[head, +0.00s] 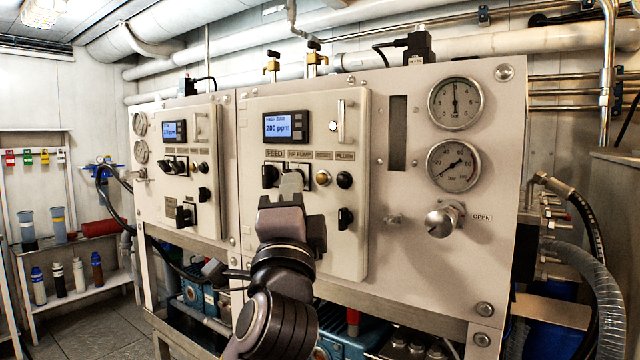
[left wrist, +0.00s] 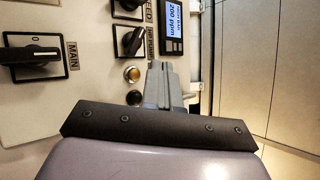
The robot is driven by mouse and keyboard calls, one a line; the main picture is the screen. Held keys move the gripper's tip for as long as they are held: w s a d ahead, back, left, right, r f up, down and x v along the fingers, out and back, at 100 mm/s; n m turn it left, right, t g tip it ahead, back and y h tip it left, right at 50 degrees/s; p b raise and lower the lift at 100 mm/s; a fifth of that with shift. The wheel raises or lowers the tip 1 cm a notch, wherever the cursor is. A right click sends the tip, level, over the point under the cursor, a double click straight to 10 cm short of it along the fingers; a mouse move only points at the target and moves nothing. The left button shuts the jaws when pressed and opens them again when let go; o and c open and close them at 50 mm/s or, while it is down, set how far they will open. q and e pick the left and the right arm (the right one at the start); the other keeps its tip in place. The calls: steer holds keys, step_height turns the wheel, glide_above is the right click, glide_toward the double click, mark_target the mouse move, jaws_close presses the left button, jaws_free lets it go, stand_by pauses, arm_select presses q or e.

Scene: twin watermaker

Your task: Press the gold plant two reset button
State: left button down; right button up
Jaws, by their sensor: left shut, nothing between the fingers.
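The gold button (head: 323,178), under a label that seems to read RESET, is on the nearer, right-hand panel (head: 356,245). A display (head: 285,127) above it reads 200 ppm. My left gripper (head: 292,182) is shut and empty, just left of the gold button in the head view, and hides part of the switch under the HP PUMP label. In the left wrist view, the shut fingertips (left wrist: 160,68) show just right of the gold button (left wrist: 132,74). I cannot tell whether they touch the panel. My right gripper is not in view.
Near the gold button are a black button (head: 344,180), a black feed switch (head: 270,175) and a lower black switch (head: 345,217). The left panel (head: 178,215) has its own gold button (head: 193,168). Gauges (head: 456,104) and a round knob (head: 441,221) are to the right.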

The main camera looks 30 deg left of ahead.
arm_select(q)
steer(key=shift+w+d, duration=0.15)
steer(key=shift+w, duration=1.35)
stand_by(0.9)
steer(key=shift+w, duration=0.4)
steer(key=shift+w, duration=0.45)
stand_by(0.5)
steer(key=shift+s, duration=0.85)
steer(key=s+p, duration=0.1)
steer(key=s, duration=0.4)
steer(key=shift+a, duration=0.2)
